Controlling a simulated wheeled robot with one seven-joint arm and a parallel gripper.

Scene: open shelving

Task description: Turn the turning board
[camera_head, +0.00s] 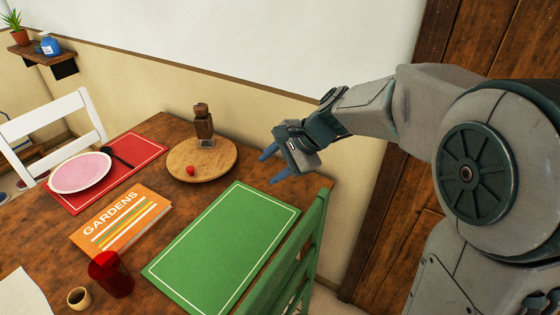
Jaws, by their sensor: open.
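The turning board (185,171) is a round wooden disc lying on the wooden table near the wall, in the middle of the head view. A brown wooden mill or bottle-like object (203,121) stands on its far part, with a small clear item (206,143) by its base. A small red object (190,170) sits on its near part. My gripper (268,167) is open and empty, with its two blue-grey fingers pointing left. It appears just right of the board; its height above the table is hard to tell.
A green placemat (222,246) lies in front of the board, with a green chair (300,255) at its right. An orange book (121,218), a red cup (111,274), a small tan cup (79,298) and a pink plate (80,172) on a red placemat (140,151) stand left.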

